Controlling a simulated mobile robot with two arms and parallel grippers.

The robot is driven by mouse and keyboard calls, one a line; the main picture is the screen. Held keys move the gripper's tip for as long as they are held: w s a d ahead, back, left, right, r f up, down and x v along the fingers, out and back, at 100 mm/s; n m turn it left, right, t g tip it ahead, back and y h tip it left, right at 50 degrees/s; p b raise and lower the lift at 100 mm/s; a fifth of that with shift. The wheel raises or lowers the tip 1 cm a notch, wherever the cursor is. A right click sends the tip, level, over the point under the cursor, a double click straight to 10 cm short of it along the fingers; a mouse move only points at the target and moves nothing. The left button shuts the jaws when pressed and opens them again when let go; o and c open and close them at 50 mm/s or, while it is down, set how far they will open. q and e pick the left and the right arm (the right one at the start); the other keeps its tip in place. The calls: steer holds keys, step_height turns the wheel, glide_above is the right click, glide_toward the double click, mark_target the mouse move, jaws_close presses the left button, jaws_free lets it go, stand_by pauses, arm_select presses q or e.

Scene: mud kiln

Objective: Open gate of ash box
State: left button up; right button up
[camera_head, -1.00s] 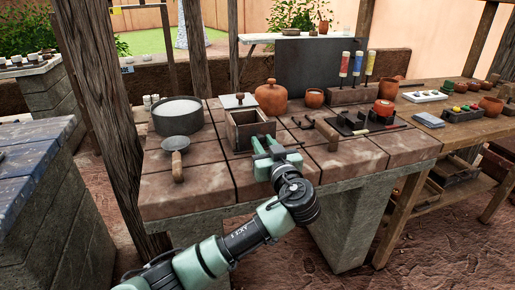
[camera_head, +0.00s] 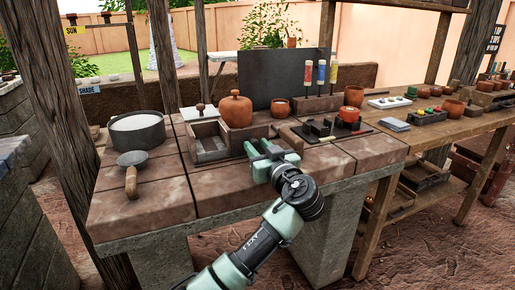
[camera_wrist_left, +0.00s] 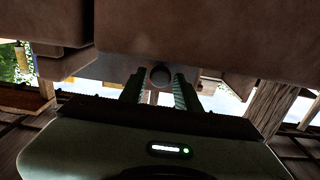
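The ash box (camera_head: 190,147), a low brown box, stands on the brick bench top. Its front is open and its greyish inside shows in the head view. A brown panel (camera_head: 243,133), which looks like its gate, extends out to the right; I cannot tell whether it slid or swung. My left gripper (camera_head: 262,147) is at the panel's right part, partly hiding it. In the left wrist view a round dark knob (camera_wrist_left: 160,76) sits between the two fingertips (camera_wrist_left: 160,88), which look closed around it, against a brown surface. My right gripper is not in view.
A lidded clay pot (camera_head: 235,108) and a white tile with a knob (camera_head: 199,113) stand behind the box. A dark tool tray (camera_head: 322,131) lies right of my gripper. The bench front is clear.

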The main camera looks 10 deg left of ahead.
arm_select(q)
steer(key=shift+o, duration=0.6)
steer(key=shift+s+d, duration=0.2)
steer(key=v, duration=0.7)
steer(key=shift+s+p, duration=0.15)
steer(key=shift+p, duration=0.2)
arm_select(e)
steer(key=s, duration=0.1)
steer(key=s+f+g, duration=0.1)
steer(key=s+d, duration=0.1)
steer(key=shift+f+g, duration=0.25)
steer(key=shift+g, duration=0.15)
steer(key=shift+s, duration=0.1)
